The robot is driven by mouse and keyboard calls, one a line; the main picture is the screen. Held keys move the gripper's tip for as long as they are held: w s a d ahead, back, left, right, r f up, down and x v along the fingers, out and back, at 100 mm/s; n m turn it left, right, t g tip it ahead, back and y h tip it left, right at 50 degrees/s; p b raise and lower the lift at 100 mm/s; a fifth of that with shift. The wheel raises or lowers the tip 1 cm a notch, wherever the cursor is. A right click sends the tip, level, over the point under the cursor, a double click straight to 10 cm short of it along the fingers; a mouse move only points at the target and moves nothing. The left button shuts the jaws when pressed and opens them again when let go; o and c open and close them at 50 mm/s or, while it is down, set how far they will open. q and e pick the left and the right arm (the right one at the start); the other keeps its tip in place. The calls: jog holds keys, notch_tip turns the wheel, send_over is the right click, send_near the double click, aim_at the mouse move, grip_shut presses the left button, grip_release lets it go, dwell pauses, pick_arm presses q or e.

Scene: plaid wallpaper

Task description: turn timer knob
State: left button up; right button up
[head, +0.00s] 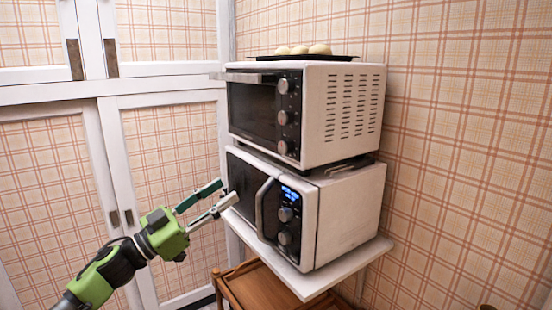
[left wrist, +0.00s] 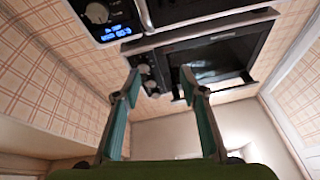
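A white toaster oven (head: 305,115) stands on top of a microwave (head: 345,210). Its front panel has three knobs in a column: top (head: 283,86), middle (head: 282,118) and bottom (head: 283,148). The microwave has a lit blue display (head: 290,194) and two knobs, upper (head: 285,214) and lower (head: 284,238). I cannot read which knob is the timer. My left gripper (head: 228,191) is open and empty, left of the microwave handle and below the oven. In the left wrist view, oven knobs (left wrist: 143,69) show beyond the open fingers (left wrist: 160,90). My right gripper is out of view.
The microwave handle (head: 264,208) sticks out beside its knobs. A black tray (head: 300,58) with pale buns lies on the oven. Both appliances stand on a white shelf (head: 345,272), with a wooden cart (head: 255,287) below. White cabinet doors (head: 170,170) stand at left.

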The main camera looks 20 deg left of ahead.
pick_arm(q)
notch_tip(320, 180, up, 4)
jog(key=s+d+m+g+h, duration=0.2)
jog(key=s+d, duration=0.1)
jog(key=p, duration=0.6)
send_near(281, 150)
jog(key=x, duration=0.7)
jog(key=shift+w+d+r, duration=0.2)
jog(key=shift+w+d, duration=0.3)
grip_shut()
